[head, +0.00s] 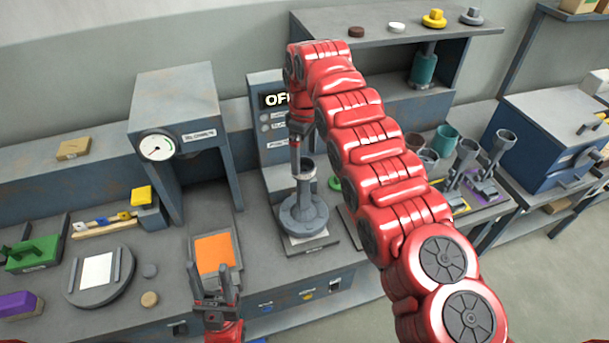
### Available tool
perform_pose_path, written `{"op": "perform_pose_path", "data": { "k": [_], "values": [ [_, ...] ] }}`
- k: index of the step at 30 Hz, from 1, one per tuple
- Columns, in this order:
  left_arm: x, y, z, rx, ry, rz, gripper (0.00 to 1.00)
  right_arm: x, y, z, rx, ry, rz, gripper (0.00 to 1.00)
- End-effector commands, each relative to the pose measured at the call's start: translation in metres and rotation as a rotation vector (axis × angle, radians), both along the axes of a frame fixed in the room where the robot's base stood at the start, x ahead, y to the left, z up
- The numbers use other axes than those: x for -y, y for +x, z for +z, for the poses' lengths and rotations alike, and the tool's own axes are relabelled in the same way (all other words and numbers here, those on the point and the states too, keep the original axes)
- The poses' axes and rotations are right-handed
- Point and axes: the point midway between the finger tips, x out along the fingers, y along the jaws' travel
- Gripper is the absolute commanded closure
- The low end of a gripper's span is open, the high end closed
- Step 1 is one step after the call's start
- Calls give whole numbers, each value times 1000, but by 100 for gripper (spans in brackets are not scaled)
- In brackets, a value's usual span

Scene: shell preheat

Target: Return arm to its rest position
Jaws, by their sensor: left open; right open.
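My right arm reaches in from the lower right, up and over the bench. Its open gripper (296,150) points down just above a grey upright tube (304,182) on a round grey base (303,218). Whether the fingers touch the tube's rim cannot be told. My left gripper (216,283) is open and empty at the lower middle, in front of an orange pad (214,254) on the bench. A panel (267,130) behind the tube shows a display starting "OF"; my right arm hides the rest of it.
A grey press with a dial (157,147) stands left of the tube. A round plate (98,277), a green block (33,253) and a purple block (20,305) lie at left. A shelf (375,19) is behind my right arm. Several grey tubes and a blue box (560,135) stand at right.

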Motion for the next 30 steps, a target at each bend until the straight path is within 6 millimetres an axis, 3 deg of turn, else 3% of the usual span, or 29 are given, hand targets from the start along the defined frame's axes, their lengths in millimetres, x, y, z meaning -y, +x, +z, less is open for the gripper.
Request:
{"op": "perform_pose_path", "data": {
  "k": [1,6,20,23,30],
  "values": [
    [0,0,4,2,0,0,50,-2,0,10,1,0,1,0],
    [0,0,4,2,0,0,50,-1,-2,20,-4,0,0,0],
    [0,0,5,2,0,0,50,0,-2,22,-4,0,-1,0],
    [0,0,15,2,0,0,50,0,-1,32,-4,0,-1,0],
    [0,0,62,2,0,0,50,0,-1,79,-4,0,-1,0]
  ]
}}
